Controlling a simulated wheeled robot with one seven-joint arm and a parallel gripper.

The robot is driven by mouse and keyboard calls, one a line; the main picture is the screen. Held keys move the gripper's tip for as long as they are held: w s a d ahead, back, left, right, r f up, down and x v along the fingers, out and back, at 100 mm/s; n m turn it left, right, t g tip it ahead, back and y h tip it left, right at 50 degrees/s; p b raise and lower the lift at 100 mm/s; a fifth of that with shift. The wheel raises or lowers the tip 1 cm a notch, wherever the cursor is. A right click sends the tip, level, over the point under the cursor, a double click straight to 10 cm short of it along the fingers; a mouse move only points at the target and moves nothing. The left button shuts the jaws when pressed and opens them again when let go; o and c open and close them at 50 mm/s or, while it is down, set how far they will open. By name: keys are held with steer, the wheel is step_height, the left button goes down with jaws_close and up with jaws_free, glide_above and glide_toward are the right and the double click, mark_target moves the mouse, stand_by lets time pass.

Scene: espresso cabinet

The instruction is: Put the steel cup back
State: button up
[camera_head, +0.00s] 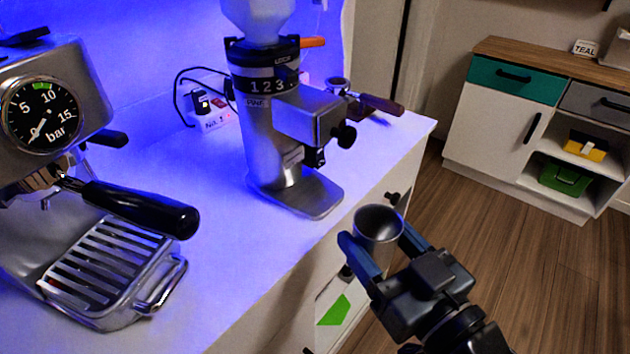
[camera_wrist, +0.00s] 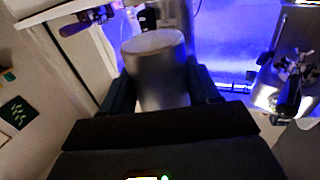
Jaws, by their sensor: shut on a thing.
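The steel cup (camera_head: 377,224) is a small silver cup with its open mouth facing up in the head view. My gripper (camera_head: 383,243) is shut on it, with one dark blue finger on each side. The cup is held in front of the counter's edge, to the lower right of the grinder, and appears clear of the counter. In the wrist view the cup (camera_wrist: 158,70) stands between the two fingers of my gripper (camera_wrist: 163,92). The inside of the cup looks empty in the head view, though its bottom is in shadow.
The grinder (camera_head: 272,130) stands on the white counter (camera_head: 215,245). The espresso machine (camera_head: 50,130) with its drip tray (camera_head: 105,265) is at left. A portafilter (camera_head: 375,102) rests behind the grinder. Counter between machine and grinder is bare. A teal-drawered cabinet (camera_head: 515,80) stands far right.

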steer(key=p+x, duration=0.2)
steer(key=x, duration=1)
steer(key=shift+w, duration=0.2)
steer(key=p+x, duration=0.1)
steer(key=x, duration=0.3)
steer(key=shift+r, duration=0.1)
steer(key=shift+f, duration=0.65)
steer(key=shift+s+f, duration=0.1)
steer(key=shift+f, duration=0.1)
steer(key=shift+f, duration=0.15)
steer(key=o, duration=1.1)
